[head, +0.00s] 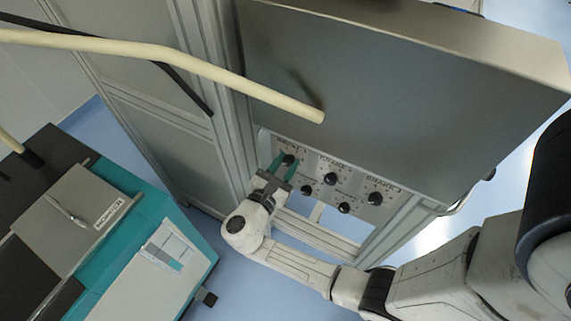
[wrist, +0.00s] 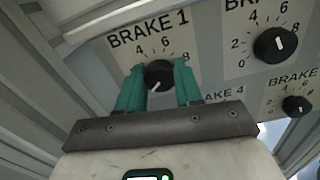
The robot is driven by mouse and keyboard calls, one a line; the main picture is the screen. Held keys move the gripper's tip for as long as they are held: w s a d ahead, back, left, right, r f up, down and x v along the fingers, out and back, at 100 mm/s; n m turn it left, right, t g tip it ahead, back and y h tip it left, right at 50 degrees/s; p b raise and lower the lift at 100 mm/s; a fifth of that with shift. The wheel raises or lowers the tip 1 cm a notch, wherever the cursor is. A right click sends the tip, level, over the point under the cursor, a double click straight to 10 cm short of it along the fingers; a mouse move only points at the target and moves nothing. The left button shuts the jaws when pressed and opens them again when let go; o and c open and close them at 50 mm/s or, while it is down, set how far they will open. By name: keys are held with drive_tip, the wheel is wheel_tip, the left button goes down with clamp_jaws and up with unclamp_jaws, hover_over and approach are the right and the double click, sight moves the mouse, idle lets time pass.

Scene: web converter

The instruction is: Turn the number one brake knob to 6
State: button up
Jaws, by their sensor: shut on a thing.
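The number one brake knob (wrist: 158,72) is black and round, under the printed label BRAKE 1 in the wrist view. Its scale shows 4, 6 and 8 above it; lower numbers are hidden behind a finger. A white mark on the knob slants toward the lower left; I cannot tell an exact reading. My gripper (wrist: 157,80) has its two teal fingers on either side of the knob, shut on it. In the head view my gripper (head: 279,166) reaches the knob (head: 289,159) at the panel's upper left.
The BRAKE 2 knob (wrist: 276,44) sits right of the gripped knob, with a smaller knob (wrist: 296,105) below it. The BRAKE 3 knob (head: 375,198) is farther right. A grey cabinet (head: 400,90) overhangs the panel. A pale bar (head: 200,68) crosses above; a teal machine (head: 150,230) stands left.

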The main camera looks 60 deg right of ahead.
drive_tip(key=m+b, duration=0.1)
drive_tip(key=m, duration=0.3)
drive_tip(key=shift+f+b, duration=0.15)
drive_tip(key=shift+b, duration=0.15)
drive_tip(key=m+b, duration=0.2)
drive_tip(key=m, duration=0.3)
drive_tip(key=shift+s+f, duration=0.1)
drive_tip(key=m+b, duration=0.4)
drive_tip(key=shift+f+m, duration=0.1)
drive_tip(key=shift+m, duration=0.2)
drive_tip(key=m+b, duration=0.3)
drive_tip(key=shift+f+m, duration=0.1)
drive_tip(key=shift+m, duration=0.2)
drive_tip(key=m+b, duration=0.4)
drive_tip(key=b, duration=0.1)
drive_tip(key=shift+f+m, duration=0.15)
drive_tip(key=shift+m, duration=0.15)
drive_tip(key=m+b, duration=0.3)
drive_tip(key=b, duration=0.1)
drive_tip(key=shift+f+m, duration=0.1)
drive_tip(key=shift+m, duration=0.2)
drive_tip(key=m+b, duration=0.3)
drive_tip(key=b, duration=0.1)
drive_tip(key=shift+b, duration=0.3)
drive_tip(key=m+b, duration=0.2)
drive_tip(key=shift+r+b, duration=0.2)
drive_tip(key=shift+b, duration=0.1)
drive_tip(key=shift+m, duration=0.3)
